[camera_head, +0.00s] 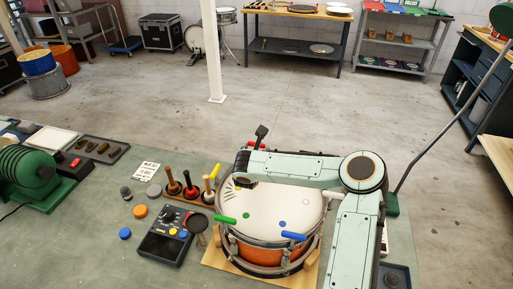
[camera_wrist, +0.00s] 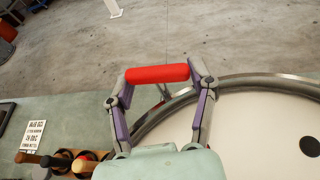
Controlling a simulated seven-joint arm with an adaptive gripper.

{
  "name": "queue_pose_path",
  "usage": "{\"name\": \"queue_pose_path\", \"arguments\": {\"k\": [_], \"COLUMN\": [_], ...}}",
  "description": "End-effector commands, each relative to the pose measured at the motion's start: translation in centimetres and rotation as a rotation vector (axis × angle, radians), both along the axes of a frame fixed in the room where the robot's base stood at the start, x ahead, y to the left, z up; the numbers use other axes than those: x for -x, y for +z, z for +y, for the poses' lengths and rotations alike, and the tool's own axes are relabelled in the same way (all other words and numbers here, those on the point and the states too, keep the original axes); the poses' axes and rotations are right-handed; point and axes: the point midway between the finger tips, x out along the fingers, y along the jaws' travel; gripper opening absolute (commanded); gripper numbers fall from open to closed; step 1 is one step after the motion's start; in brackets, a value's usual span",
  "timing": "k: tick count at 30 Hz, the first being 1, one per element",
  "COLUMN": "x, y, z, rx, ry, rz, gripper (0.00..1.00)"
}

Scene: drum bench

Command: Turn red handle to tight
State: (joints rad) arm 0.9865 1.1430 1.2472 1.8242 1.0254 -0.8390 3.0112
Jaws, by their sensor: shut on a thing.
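The red handle (camera_wrist: 157,73) is a short bar at the drum's rim, in the upper middle of the wrist view. My gripper (camera_wrist: 158,76) has one finger at each end of it and is shut on it. The drum (camera_head: 268,246) has an orange shell, a white head and a metal hoop; its rim and head also show at the right of the wrist view (camera_wrist: 250,115). In the head view, my arm crosses over the drum's far side and hides much of the red handle. Any tight mark is not readable.
A green handle (camera_head: 225,219), a blue handle (camera_head: 293,236) and a yellow handle (camera_head: 215,171) stick out around the drum. A black control box (camera_head: 165,240) and a wooden rack with upright tools (camera_head: 188,194) stand close on the left. Bare mat lies in front of the box.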

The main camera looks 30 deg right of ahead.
Motion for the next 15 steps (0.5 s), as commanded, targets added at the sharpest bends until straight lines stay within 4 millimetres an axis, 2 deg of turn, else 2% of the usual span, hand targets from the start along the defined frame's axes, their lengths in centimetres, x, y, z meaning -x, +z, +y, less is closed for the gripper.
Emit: {"name": "queue_pose_path", "arguments": {"k": [1, 3, 15], "x": [-0.06, -0.05, 0.05], "y": [-0.15, -0.15, -0.16], "z": [0.13, 0.11, 0.20], "rx": [-0.008, -0.007, -0.006], "ry": [0.001, 0.002, 0.002], "rz": [-0.001, 0.000, 0.002], "gripper": [0.60, 0.82, 0.83]}}
